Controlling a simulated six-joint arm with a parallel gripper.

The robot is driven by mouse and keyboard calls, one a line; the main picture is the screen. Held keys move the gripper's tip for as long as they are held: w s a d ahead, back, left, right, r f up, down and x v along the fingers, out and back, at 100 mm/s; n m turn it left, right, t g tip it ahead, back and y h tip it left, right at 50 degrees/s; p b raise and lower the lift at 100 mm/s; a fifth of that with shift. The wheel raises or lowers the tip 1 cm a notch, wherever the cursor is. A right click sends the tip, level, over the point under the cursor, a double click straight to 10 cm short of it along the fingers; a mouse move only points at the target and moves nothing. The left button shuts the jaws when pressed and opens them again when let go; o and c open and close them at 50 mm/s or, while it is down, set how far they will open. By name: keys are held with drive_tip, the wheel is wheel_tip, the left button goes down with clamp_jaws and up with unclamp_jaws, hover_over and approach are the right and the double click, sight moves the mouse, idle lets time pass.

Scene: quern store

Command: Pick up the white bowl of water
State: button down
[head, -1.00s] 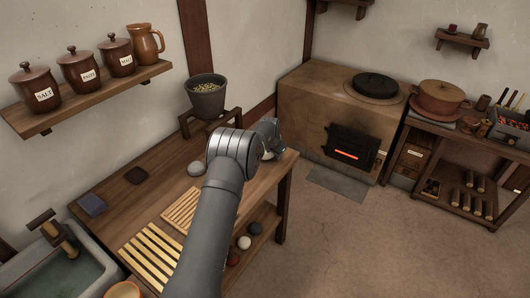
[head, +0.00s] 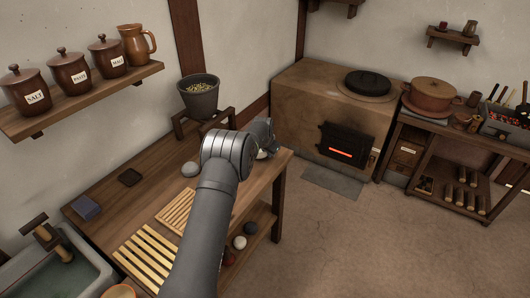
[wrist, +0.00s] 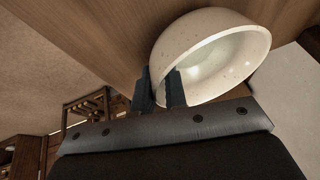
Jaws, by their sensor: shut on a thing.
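The white bowl (wrist: 205,50) is speckled and shows large at the top of the wrist view, its mouth tilted in the picture. My gripper (wrist: 160,82) is shut on its near rim, one dark finger inside and one outside. The bowl's inside looks pale and smooth; I cannot make out the water surface. In the head view only a small part of the bowl (head: 262,155) shows past my arm, near the right end of the wooden bench (head: 150,200). I cannot tell whether it touches the bench.
A grey hopper of grain (head: 199,96) stands on a wooden frame behind my arm. A grey round stone (head: 190,169) and slatted racks (head: 150,257) lie on the bench to the left. A stove (head: 300,110) with a glowing opening stands beyond. The floor at right is clear.

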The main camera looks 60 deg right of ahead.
drive_tip(key=shift+r, duration=0.55)
wheel_tip(320, 180, up, 3)
drive_tip(key=shift+f, duration=0.15)
drive_tip(key=s+a+r, duration=0.1)
drive_tip(key=s+r, duration=0.6)
drive_tip(key=s, duration=0.4)
drive_tip(key=shift+s+a, duration=0.25)
drive_tip(key=shift+a, duration=0.15)
